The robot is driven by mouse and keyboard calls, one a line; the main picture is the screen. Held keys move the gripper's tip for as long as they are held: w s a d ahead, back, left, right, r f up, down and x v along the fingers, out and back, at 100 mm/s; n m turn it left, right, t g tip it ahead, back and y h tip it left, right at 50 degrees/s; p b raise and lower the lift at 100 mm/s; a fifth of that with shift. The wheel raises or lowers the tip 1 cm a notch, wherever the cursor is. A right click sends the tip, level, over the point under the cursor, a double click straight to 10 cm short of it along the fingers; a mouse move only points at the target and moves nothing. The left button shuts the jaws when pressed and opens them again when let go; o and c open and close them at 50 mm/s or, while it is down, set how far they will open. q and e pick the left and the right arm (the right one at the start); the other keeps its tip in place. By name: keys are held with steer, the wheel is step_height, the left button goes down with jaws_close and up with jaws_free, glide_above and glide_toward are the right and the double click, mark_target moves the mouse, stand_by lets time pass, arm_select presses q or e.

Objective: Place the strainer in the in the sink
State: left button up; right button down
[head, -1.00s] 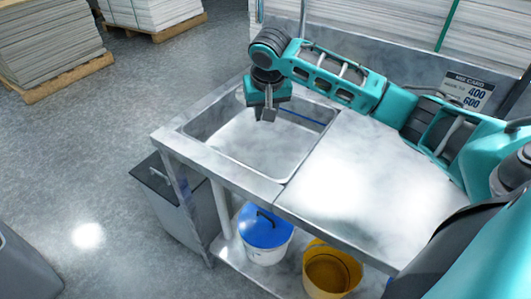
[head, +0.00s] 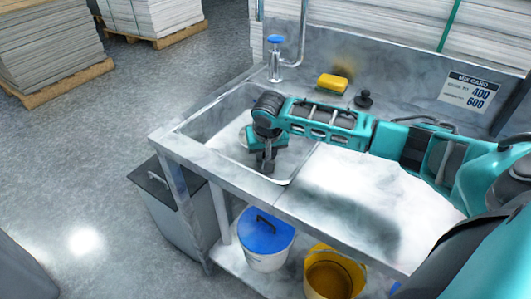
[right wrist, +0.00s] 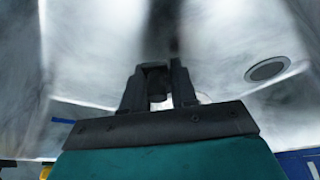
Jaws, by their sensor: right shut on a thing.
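My right gripper (head: 266,166) is low over the sink basin (head: 215,123), with its fingers pointing down. It is shut on a dark, narrow piece (right wrist: 157,82), seen between the fingers in the right wrist view; I take this for part of the strainer. A pale rounded edge (head: 244,136) shows beside the gripper in the head view and may belong to it. The rest is hidden by the gripper. The round grey drain (right wrist: 267,69) lies apart, to the right in the right wrist view. My left gripper is out of view.
A yellow sponge (head: 332,83) and a black knobbed piece (head: 363,99) sit behind the basin. The blue-topped tap (head: 275,60) stands at the back. Buckets (head: 265,240) stand below. The counter right of the basin is clear.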

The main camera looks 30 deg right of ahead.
steer(key=c, duration=0.9)
jaws_free()
steer(key=shift+f, duration=0.1)
steer(key=p+v, duration=0.2)
steer(key=v, duration=1)
steer(key=shift+p, duration=0.35)
